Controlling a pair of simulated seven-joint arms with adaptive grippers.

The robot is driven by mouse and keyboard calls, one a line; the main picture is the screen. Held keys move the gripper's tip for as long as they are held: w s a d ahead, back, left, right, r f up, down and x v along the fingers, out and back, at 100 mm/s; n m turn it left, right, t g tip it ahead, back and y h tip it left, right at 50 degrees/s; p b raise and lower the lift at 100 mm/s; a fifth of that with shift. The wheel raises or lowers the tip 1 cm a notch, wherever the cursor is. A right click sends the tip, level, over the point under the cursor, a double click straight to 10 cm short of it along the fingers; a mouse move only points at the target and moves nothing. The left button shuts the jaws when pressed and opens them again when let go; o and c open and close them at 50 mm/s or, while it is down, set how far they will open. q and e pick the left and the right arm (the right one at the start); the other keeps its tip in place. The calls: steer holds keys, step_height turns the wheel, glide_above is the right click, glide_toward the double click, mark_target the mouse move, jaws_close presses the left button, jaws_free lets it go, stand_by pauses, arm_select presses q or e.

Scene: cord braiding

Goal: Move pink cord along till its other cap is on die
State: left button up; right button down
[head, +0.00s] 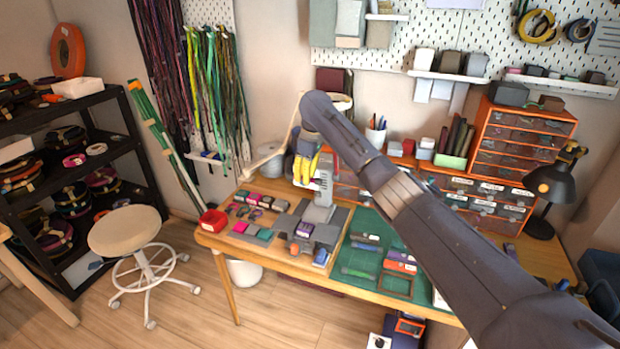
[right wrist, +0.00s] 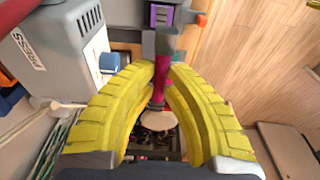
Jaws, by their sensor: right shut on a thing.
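My right gripper (head: 305,167) has yellow fingers and hangs beside the grey press (head: 320,211). In the right wrist view its fingers (right wrist: 161,84) are closed in on the dark pink cord (right wrist: 161,72). The cord runs from between the fingertips up to a dark grey part with a purple piece (right wrist: 160,15) at the top of the picture. I cannot tell from this whether a cap of the cord touches the die; the die is not clearly seen. The press body (right wrist: 62,52) stands to the left there. My left gripper is in neither view.
The wooden bench (head: 216,238) carries colored blocks at the left and a green mat (head: 360,262) with small items at the right. Orange drawers (head: 522,140) and a black lamp (head: 550,180) stand at the back right. A stool (head: 125,230) is at the left.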

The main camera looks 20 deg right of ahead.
mark_target(291, 173)
steer(key=shift+w+a, duration=0.7)
steer(key=shift+a, duration=0.2)
steer(key=shift+w+a, duration=0.7)
steer(key=shift+a, duration=0.2)
steer(key=c, duration=1.4)
jaws_free()
steer(key=shift+r, duration=0.15)
step_height(291, 173, up, 12)
steer(key=s+d, duration=0.1)
steer(key=shift+d+f, duration=0.2)
